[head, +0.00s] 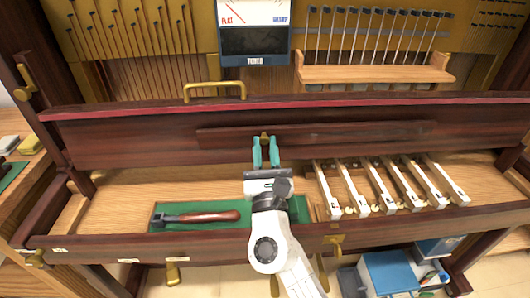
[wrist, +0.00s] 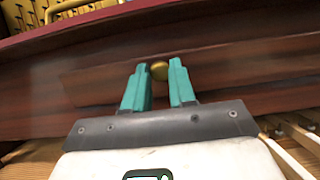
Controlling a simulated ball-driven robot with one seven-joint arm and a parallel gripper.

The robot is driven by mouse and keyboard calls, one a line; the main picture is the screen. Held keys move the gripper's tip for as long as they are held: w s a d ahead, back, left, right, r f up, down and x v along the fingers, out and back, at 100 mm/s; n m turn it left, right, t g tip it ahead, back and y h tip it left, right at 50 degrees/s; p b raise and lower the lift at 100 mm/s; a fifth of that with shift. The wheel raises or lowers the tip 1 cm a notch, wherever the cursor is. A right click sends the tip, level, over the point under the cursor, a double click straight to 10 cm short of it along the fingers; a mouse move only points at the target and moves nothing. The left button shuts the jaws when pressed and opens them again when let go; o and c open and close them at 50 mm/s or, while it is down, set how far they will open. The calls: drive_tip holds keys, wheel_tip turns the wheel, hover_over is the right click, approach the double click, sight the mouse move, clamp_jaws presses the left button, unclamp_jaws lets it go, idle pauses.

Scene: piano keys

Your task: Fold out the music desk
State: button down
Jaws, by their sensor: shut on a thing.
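The music desk (head: 340,133) appears to be the long, narrow dark wood strip against the front of the upright panel. It looks folded flat, and it also shows in the wrist view (wrist: 225,68). A small brass knob (wrist: 159,70) sits at its left part. My gripper (head: 265,146) reaches up to it from the front, its teal fingers one on each side. It is shut on the brass knob. In the head view the fingers partly hide the knob.
A green mat (head: 187,224) with a wooden-handled tool (head: 205,216) lies left of my arm. Several white keys (head: 385,185) stand to the right. A brass handle (head: 214,90) rises behind the panel's red-edged top. A tuner display (head: 253,40) hangs at the back.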

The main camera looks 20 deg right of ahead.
drive_tip(key=c, duration=1)
unclamp_jaws()
drive_tip(key=shift+o, duration=0.2)
drive_tip(key=v, duration=1.1)
